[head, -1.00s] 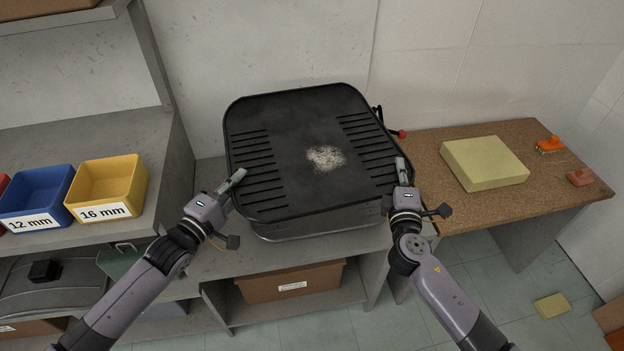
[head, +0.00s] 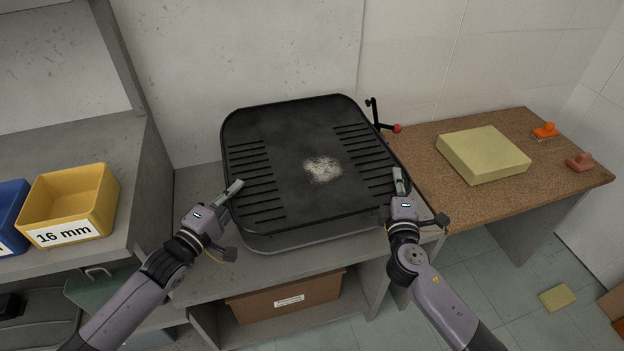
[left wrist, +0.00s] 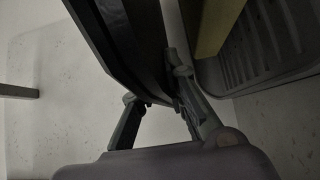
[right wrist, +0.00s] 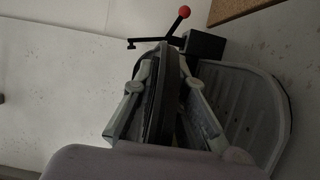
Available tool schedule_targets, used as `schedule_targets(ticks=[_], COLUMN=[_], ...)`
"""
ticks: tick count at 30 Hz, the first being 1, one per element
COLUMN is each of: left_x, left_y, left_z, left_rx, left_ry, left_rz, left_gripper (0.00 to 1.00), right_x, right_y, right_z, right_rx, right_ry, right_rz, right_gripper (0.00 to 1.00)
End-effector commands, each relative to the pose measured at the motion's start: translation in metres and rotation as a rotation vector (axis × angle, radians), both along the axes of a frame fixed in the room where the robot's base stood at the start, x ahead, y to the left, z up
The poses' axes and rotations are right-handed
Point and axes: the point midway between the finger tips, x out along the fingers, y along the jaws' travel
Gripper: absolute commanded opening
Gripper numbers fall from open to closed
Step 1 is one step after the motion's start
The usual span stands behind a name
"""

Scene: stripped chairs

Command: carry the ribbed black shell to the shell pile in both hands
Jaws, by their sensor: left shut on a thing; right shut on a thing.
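The ribbed black shell (head: 290,140), with a pale scuffed patch in its middle, is held flat between my grippers. My left gripper (head: 232,190) is shut on its left front edge, and my right gripper (head: 398,183) on its right edge. The shell's dark edge shows between the fingers in the left wrist view (left wrist: 128,50) and the right wrist view (right wrist: 170,95). A grey shell (head: 270,243) lies on the bench beneath the black one, mostly hidden by it. Its ribbed face shows in the right wrist view (right wrist: 255,115). I cannot tell whether the two touch.
A black crank with a red knob (head: 397,128) stands just behind the shell's right side. A brown worktop (head: 420,150) at right holds a yellow foam block (head: 482,155) and two orange tools. A yellow bin (head: 70,205) stands at left; a brown box (head: 285,300) sits below the bench.

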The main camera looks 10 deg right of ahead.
Motion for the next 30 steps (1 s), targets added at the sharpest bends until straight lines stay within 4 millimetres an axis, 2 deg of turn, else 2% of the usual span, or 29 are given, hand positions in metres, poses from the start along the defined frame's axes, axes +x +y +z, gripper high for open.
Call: schedule_targets(ticks=[16,30], left_x=[0.000,0.000], left_y=[0.000,0.000], left_z=[-0.003,-0.025], left_rx=[0.004,0.004], left_ry=[-0.004,-0.004], left_rz=[0.001,0.001], left_gripper=[0.00,0.00], right_x=[0.000,0.000], right_y=[-0.001,-0.001], right_z=[-0.001,-0.024], right_rx=[0.000,0.000], right_ry=[-0.004,-0.004], right_rz=[-0.001,-0.001], right_gripper=[0.00,0.00])
